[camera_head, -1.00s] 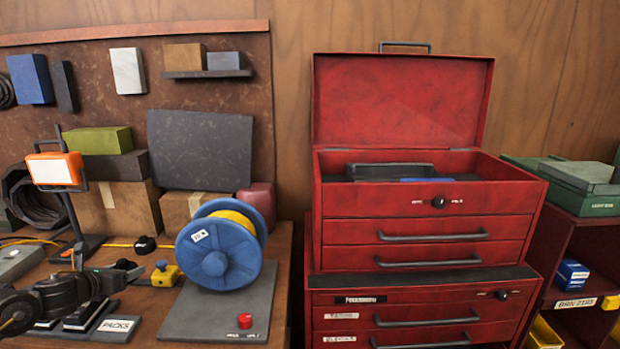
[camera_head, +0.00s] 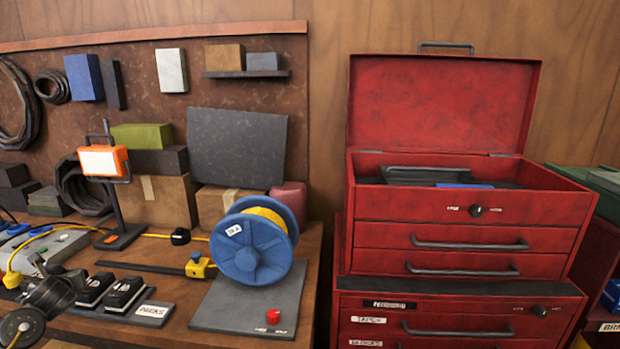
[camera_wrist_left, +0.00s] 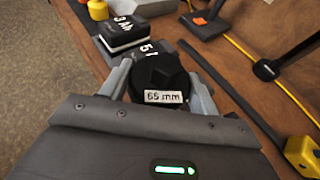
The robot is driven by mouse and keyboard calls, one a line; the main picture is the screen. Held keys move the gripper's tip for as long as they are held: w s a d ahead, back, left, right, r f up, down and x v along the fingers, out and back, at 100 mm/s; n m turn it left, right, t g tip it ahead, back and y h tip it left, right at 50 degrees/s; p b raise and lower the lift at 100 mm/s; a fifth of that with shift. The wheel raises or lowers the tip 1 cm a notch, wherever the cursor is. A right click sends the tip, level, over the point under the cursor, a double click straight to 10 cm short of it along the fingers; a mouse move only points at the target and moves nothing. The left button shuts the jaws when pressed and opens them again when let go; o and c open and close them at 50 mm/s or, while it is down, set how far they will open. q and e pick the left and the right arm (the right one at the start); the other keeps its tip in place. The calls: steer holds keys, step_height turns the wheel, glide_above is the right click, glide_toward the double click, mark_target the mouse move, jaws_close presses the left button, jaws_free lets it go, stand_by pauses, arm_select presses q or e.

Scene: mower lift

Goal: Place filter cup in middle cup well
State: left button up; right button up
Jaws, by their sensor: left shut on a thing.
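My left gripper is shut on a round black piece labelled "65 mm" (camera_wrist_left: 164,80), seen between the fingers in the left wrist view; it may be the filter cup. In the head view my left arm is at the lower left, beside the battery packs, and its fingertips are hard to make out. I cannot pick out a middle cup well in either view. My right gripper is not in view.
Black packs (camera_head: 125,293) sit on the bench (camera_head: 175,325). A blue reel (camera_head: 250,250) stands on a grey plate (camera_head: 212,312) with a red button (camera_head: 273,316). An open red toolbox (camera_head: 470,207) holds a dark tray (camera_head: 425,175). An orange lamp (camera_head: 105,162) stands behind.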

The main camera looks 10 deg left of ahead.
arm_select(q)
steer(key=s+a+f+n+g+y, duration=0.2)
steer(key=s+f+n+g, duration=0.1)
steer(key=s, duration=0.5)
steer(key=s+a+f+n+g+y, duration=0.1)
steer(key=s+f+n+g+y, duration=0.2)
steer(key=s, duration=0.5)
steer(key=w+d+r+m+t+h, duration=0.35)
steer(key=w+d, duration=0.45)
steer(key=d, duration=0.5)
steer(key=w+d+r+m+t+h, duration=0.2)
steer(key=w+d+r+m+t, duration=0.15)
steer(key=w+d, duration=0.65)
steer(key=s+d+r+m+t+h, duration=0.1)
steer(key=d+r+m+h, duration=0.1)
steer(key=d, duration=0.8)
steer(key=s+d+r+m+t+h, duration=0.1)
steer(key=s+d+r+m+h, duration=0.1)
steer(key=d+r, duration=0.4)
steer(key=s+d+r+m+t+h, duration=0.1)
steer(key=d+r+m+h, duration=0.3)
steer(key=d, duration=1.1)
steer(key=shift+s+r+h, duration=0.15)
steer(key=shift+s+h, duration=0.25)
steer(key=shift+h, duration=0.25)
steer(key=shift+a, duration=0.1)
